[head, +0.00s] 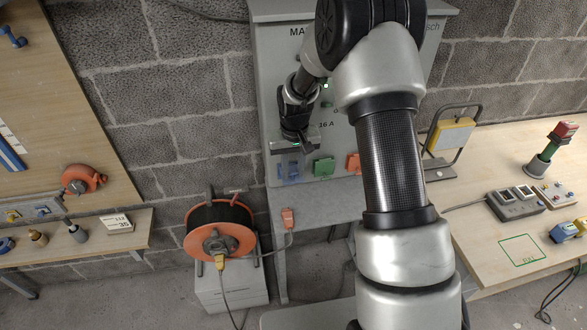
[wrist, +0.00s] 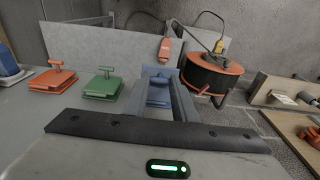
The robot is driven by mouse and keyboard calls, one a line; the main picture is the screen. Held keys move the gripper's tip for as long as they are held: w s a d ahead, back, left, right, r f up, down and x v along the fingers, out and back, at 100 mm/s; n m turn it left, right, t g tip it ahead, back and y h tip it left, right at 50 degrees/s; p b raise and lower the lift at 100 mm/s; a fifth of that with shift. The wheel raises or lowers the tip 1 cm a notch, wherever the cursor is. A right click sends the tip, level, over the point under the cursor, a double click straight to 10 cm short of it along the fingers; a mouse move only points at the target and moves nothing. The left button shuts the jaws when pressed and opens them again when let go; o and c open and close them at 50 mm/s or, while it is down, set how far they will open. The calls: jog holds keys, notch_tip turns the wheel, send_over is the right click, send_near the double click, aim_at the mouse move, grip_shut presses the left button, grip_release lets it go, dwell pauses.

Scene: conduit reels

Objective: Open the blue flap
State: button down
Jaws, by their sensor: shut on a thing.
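The blue flap (head: 289,174) sits at the lower left of the grey cabinet's front, left of the green flap (head: 324,167) and the orange flap (head: 353,163). My gripper (head: 287,164) is directly at the blue flap, with its fingers around it. In the wrist view, the blue flap (wrist: 158,72) shows between and beyond the two grey fingers of my gripper (wrist: 160,98), which are shut on its handle. The fingers hide part of the handle. I cannot tell whether the flap is tilted from its seat.
The green flap (wrist: 103,86) and orange flap (wrist: 52,80) stand beside it with T-shaped handles. An orange cable reel (head: 220,232) stands below left on a white box. A wooden bench (head: 490,175) with a work lamp (head: 450,135) is at the right.

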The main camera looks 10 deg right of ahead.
jog(key=c, duration=1.4)
grip_release()
jog(key=shift+c, duration=0.2)
notch_tip(320, 180, up, 17)
jog(key=s, duration=0.1)
jog(key=shift+s+r, duration=0.15)
jog(key=shift+s, duration=0.25)
